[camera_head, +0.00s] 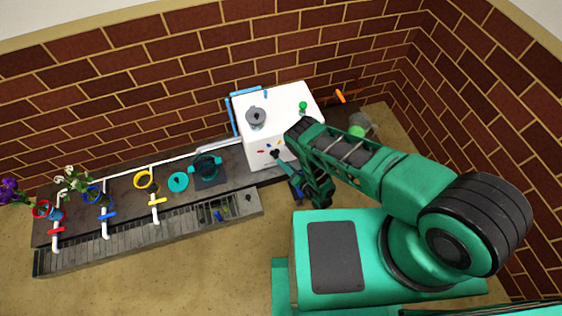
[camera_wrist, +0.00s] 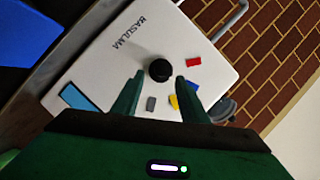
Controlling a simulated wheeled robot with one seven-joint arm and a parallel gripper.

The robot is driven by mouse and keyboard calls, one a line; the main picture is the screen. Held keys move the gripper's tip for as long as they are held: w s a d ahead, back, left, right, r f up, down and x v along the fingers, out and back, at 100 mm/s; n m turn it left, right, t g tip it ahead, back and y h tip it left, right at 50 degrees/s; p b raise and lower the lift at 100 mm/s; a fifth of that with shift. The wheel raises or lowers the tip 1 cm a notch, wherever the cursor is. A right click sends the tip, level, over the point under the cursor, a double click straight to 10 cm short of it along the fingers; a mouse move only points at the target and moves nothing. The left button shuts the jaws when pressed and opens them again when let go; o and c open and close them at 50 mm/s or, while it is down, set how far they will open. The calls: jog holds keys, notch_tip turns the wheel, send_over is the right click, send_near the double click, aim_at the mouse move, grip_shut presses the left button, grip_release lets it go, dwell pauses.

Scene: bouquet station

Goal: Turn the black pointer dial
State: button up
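The black pointer dial (camera_wrist: 159,70) is a round dark knob on the front face of a white box (camera_wrist: 110,65). Coloured marks sit around it: red (camera_wrist: 193,61), yellow (camera_wrist: 174,101), blue and grey. I cannot make out which mark its pointer faces. In the head view the dial (camera_head: 275,153) shows small and dark on the white box (camera_head: 257,151), close to my gripper. My gripper (camera_wrist: 159,80) is open, with one green finger on each side of the dial in the wrist view. I cannot tell whether the fingertips touch it.
A grey knob-like part (camera_head: 256,117) and a green knob (camera_head: 303,105) are on top of the box. A dark bench (camera_head: 125,191) with coloured rings, valves, pipes and flowers runs to the left. A brick wall stands behind.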

jog(key=shift+v, duration=2.95)
jog(key=shift+d, duration=0.1)
